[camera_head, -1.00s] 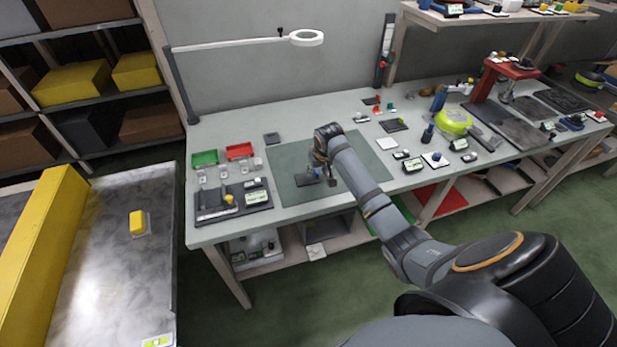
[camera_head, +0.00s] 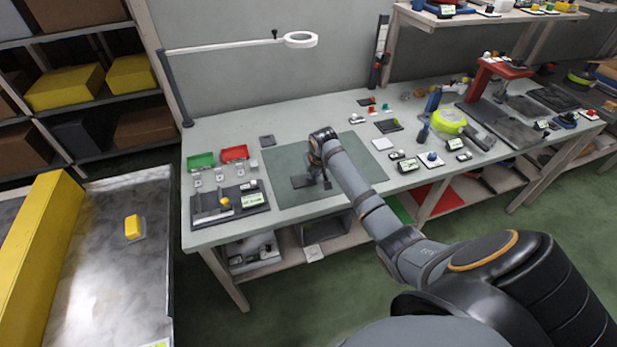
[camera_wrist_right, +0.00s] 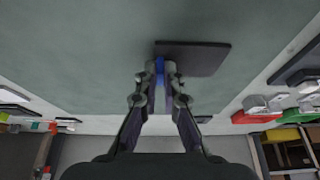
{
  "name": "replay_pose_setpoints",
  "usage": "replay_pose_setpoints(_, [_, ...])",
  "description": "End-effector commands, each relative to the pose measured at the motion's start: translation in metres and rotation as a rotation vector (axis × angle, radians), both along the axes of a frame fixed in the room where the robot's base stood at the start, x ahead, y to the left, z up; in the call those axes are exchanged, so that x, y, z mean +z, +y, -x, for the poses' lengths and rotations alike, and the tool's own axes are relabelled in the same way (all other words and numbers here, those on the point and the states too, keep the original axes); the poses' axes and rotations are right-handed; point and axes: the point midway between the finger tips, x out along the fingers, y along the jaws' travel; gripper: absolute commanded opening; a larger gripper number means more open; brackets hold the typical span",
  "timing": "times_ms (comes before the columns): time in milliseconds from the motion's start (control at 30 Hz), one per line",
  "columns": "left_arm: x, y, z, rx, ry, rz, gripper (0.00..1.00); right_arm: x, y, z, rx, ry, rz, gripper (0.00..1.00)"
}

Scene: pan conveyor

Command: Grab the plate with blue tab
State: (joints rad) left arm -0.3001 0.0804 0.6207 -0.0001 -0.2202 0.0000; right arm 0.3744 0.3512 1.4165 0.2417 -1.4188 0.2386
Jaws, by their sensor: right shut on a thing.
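The plate is a flat dark grey square (camera_head: 302,181) on the green mat (camera_head: 283,196), and in the wrist view it shows at upper centre (camera_wrist_right: 203,58). Its blue tab (camera_wrist_right: 159,66) stands at the plate's left edge in that view. My right gripper (camera_wrist_right: 158,72) is shut on the blue tab, its fingers hiding part of it. In the head view the right gripper (camera_head: 325,180) is at the plate's right side, low over the mat. I cannot tell whether the plate touches the mat or is slightly raised. My left gripper is not in view.
Left on the workbench are a green bin (camera_head: 201,160), a red bin (camera_head: 234,153) and a dark fixture (camera_head: 247,209). A lime-green round tool (camera_head: 448,121) and small parts lie to the right. A conveyor (camera_head: 110,275) with a yellow block (camera_head: 132,227) stands at left.

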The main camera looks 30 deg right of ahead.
Motion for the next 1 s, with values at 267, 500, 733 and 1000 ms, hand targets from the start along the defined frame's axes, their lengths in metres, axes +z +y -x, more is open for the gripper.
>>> replay_pose_setpoints(267, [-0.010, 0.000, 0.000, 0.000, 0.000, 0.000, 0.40, 0.028, -0.001, -0.002, 0.000, -0.007, 0.002, 0.00])
replay_pose_setpoints(500, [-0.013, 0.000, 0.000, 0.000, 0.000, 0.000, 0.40, 0.090, 0.033, 0.036, 0.003, -0.007, 0.001, 0.00])
replay_pose_setpoints(733, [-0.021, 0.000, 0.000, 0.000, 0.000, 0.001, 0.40, 0.115, 0.074, 0.082, 0.002, -0.003, -0.004, 0.00])
replay_pose_setpoints(1000, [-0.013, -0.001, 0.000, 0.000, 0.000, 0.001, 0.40, 0.131, 0.092, 0.104, -0.001, -0.001, -0.001, 0.00])
